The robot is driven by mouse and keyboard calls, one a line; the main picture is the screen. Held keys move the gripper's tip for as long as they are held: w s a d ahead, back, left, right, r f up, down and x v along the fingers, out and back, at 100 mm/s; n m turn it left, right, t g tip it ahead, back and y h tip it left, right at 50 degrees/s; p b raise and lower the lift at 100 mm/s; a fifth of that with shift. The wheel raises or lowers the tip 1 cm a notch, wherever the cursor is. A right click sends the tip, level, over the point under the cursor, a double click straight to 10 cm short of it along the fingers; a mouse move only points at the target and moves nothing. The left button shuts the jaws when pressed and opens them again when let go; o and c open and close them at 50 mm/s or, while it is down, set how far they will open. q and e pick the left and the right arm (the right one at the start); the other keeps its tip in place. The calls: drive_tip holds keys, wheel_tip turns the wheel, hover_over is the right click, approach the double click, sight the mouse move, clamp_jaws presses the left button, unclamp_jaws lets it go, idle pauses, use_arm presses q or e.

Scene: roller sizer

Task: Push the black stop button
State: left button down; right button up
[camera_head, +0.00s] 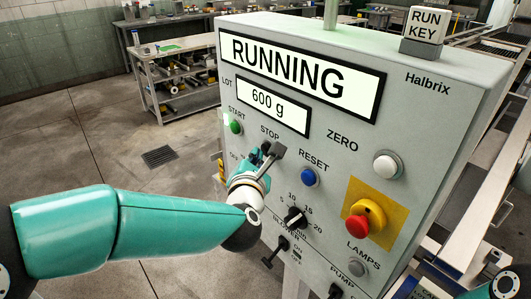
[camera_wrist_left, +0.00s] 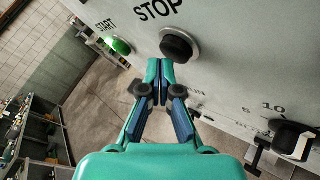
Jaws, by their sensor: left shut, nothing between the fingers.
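The black stop button (camera_wrist_left: 179,45) sits in a grey metal ring under the word STOP, in plain sight in the wrist view. My left gripper (camera_wrist_left: 159,68) is shut and empty. In that view its fingertips appear just below and slightly left of the button; I cannot tell whether they touch it. In the head view my left gripper (camera_head: 268,153) is at the panel below the STOP label and hides most of the button. The grey control panel (camera_head: 330,145) shows RUNNING on its display (camera_head: 300,77). My right gripper is out of view.
The green START button (camera_head: 236,127) is left of the gripper. The blue RESET button (camera_head: 308,177) is to its right, with a black knob (camera_head: 295,217) below. A red emergency knob (camera_head: 357,228) and a white ZERO button (camera_head: 387,165) are farther right.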

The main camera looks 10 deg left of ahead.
use_arm(q)
drive_tip(key=shift+w+d, duration=0.35)
drive_tip(key=shift+w, duration=0.05)
idle(1.0)
drive_tip(key=shift+a, duration=0.1)
drive_tip(key=shift+s+a+b, duration=0.5)
drive_tip(key=shift+s+b, duration=0.2)
drive_tip(key=shift+b, duration=0.1)
drive_tip(key=shift+s, duration=0.1)
drive_tip(key=s+a+b, duration=0.1)
drive_tip(key=s, duration=0.1)
drive_tip(key=s+a+b, duration=0.1)
drive_tip(key=a, duration=0.1)
drive_tip(key=shift+s, duration=0.4)
drive_tip(key=shift+a, duration=0.1)
idle(0.4)
